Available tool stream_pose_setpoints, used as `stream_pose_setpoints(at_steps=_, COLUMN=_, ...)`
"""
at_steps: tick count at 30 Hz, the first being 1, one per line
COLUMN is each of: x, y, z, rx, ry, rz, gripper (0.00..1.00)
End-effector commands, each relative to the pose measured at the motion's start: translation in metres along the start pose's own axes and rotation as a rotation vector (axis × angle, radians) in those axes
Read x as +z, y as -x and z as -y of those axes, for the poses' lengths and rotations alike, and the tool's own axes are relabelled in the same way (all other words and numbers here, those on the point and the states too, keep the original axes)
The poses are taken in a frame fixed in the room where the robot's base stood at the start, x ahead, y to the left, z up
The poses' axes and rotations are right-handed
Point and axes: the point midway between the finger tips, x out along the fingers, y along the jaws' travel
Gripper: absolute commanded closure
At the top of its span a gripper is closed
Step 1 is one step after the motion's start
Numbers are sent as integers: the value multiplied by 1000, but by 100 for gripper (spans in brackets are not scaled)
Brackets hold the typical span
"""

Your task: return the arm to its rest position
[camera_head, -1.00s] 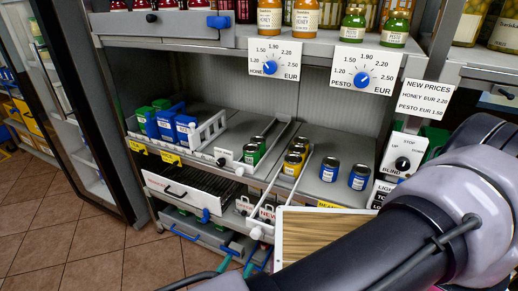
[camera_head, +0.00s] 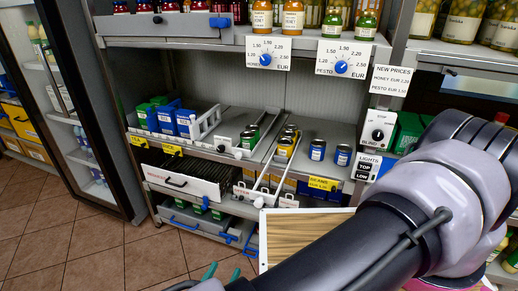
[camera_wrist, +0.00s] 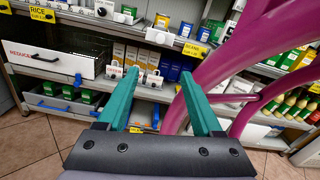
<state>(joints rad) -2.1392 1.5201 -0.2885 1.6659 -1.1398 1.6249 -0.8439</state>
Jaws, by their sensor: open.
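My arm crosses the lower right of the head view. The fingers appear clear of the shelf.
The grey shelf unit (camera_head: 230,43) fills the middle, with a pulled-out drawer (camera_head: 182,182) low down. A pale-rimmed wooden board (camera_head: 263,240) lies beside my arm. Thick magenta bars (camera_wrist: 197,100) rise right of my gripper. Tiled floor (camera_head: 70,225) is free at left.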

Motion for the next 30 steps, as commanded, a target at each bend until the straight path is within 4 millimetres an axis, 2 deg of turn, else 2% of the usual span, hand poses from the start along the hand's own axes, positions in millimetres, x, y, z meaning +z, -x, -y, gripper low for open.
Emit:
stream_pose_setpoints(at_steps=11, x=20, y=-11, z=-4, rx=-97, ry=-52, rz=-87, gripper=33)
stream_pose_setpoints(at_steps=17, x=42, y=-24, z=-7, rx=-197, ry=-110, rz=-173, gripper=33)
stream_pose_setpoints(at_steps=23, x=76, y=-46, z=-10, rx=-352, ry=-211, rz=-300, gripper=33)
stream_pose_setpoints(at_steps=26, x=102, y=-64, z=-10, rx=-467, ry=-292, rz=-386, gripper=33)
stream_pose_setpoints(at_steps=30, x=149, y=-100, z=-5, rx=-672, ry=-456, rz=-530, gripper=33)
